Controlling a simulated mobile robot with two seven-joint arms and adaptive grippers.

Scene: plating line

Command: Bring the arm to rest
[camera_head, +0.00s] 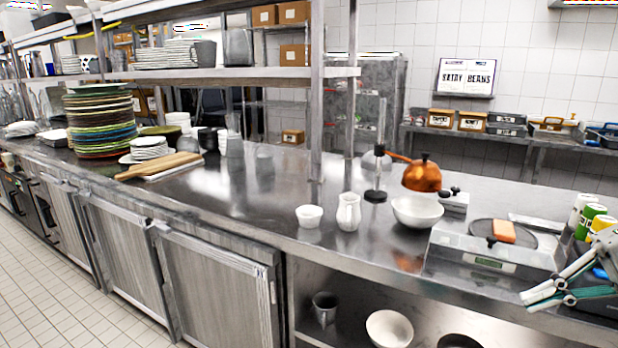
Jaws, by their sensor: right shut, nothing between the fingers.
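My right gripper (527,299) reaches in from the right edge of the view. Its fingers are shut with nothing between them. It is over the front right of the steel counter (250,205), in front of a scale (485,262) and apart from it. The rest of my right arm is cut off by the picture's edge. My left gripper does not show.
On the scale's dark plate lies an orange block (503,231). Cans (590,220) stand near my right arm. The counter's middle is clear.

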